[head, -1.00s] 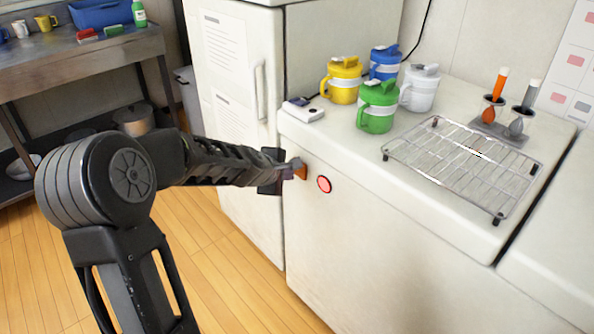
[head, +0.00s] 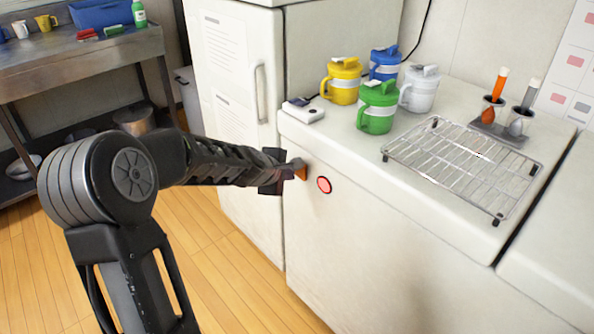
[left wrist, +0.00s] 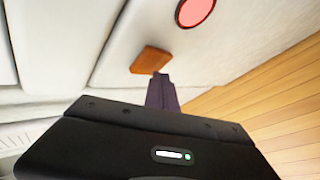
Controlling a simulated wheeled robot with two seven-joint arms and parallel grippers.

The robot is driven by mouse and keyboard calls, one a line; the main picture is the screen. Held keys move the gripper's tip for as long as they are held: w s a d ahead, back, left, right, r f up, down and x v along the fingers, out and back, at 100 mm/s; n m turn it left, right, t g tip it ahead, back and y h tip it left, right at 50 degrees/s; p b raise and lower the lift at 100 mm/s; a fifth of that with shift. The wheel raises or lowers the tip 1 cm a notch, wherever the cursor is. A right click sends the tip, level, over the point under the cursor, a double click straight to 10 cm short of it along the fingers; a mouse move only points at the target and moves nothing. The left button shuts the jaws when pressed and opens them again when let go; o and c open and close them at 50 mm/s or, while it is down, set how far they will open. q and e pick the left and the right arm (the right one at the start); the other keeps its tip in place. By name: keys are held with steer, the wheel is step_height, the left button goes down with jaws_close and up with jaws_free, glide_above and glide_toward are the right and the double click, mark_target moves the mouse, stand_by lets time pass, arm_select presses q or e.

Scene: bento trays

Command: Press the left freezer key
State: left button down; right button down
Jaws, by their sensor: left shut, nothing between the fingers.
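The left freezer key is a small orange-brown block (head: 302,173) on the white freezer front (head: 345,245). A round red disc with a dark rim (head: 324,185) sits to its right. My left gripper (head: 298,166) is shut and empty, its tips at the orange key; they look to be touching it or nearly so. In the left wrist view the orange key (left wrist: 151,60) shows just beyond the fingertips (left wrist: 160,78), and the red disc (left wrist: 195,10) is at the top edge. Whether the key is pushed in, I cannot tell. My right gripper is out of view.
On the freezer top stand yellow (head: 342,82), blue (head: 385,62), green (head: 377,108) and white (head: 419,90) mugs, a small white box (head: 303,110), a wire rack (head: 462,160) and a spoon holder (head: 500,133). A tall white cabinet (head: 240,100) stands left of the freezer.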

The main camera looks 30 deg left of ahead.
arm_select(q)
steer(key=shift+w+d, duration=0.1)
steer(key=shift+w, duration=0.2)
steer(key=shift+w+d+p, duration=0.1)
steer(key=shift+w+p, duration=0.1)
steer(key=shift+p, duration=0.15)
stand_by(0.3)
steer(key=shift+s, duration=0.1)
steer(key=shift+s+a+b, duration=0.2)
steer(key=shift+s+b, duration=0.35)
steer(key=shift+b, duration=0.1)
steer(key=s+a+b, duration=0.1)
steer(key=s+b, duration=0.3)
steer(key=s, duration=0.1)
steer(key=shift+s+a+b, duration=0.3)
steer(key=shift+s+a, duration=0.05)
steer(key=shift+s, duration=0.05)
